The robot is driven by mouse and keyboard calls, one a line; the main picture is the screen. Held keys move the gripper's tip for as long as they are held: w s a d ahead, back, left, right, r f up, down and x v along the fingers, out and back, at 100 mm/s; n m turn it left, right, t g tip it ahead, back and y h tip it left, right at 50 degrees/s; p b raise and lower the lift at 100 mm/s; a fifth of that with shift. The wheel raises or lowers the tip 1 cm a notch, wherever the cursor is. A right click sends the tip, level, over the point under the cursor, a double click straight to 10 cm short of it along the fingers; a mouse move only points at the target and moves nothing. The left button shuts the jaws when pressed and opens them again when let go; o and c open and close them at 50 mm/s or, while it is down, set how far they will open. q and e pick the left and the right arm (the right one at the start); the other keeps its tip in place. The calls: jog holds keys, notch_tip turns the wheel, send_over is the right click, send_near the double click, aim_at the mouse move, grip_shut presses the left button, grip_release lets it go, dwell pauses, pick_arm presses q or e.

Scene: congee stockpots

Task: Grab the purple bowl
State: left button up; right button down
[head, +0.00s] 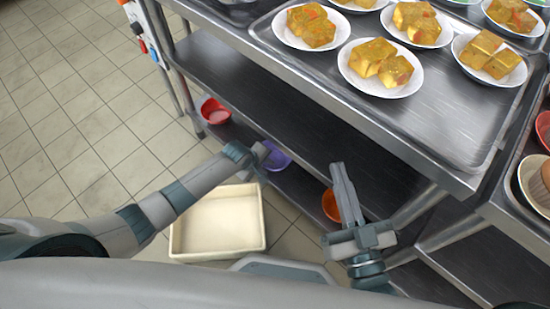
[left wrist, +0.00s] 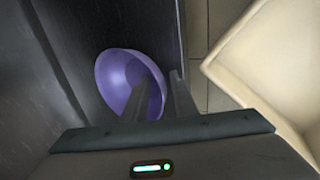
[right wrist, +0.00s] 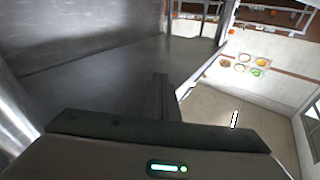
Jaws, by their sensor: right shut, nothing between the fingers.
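The purple bowl (head: 277,157) sits on the lower metal shelf, near its front edge, partly hidden by my left gripper (head: 262,152) in the head view. In the left wrist view the bowl (left wrist: 118,75) shows its open inside. My left gripper (left wrist: 158,95) is open at the bowl's near side, one finger over the inside and the other outside the rim. Whether the fingers touch the bowl cannot be told. My right gripper (head: 338,168) is shut and empty, in front of the shelving; it also shows in the right wrist view (right wrist: 160,80).
A red bowl (head: 214,111) and an orange bowl (head: 331,205) stand on the same lower shelf (head: 304,187), either side of the purple one. A cream bin (head: 220,220) stands on the floor. Above, a steel tray (head: 440,120) holds several plates of yellow food.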

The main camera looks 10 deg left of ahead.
pick_arm(q)
grip_shut()
dwell(0.3)
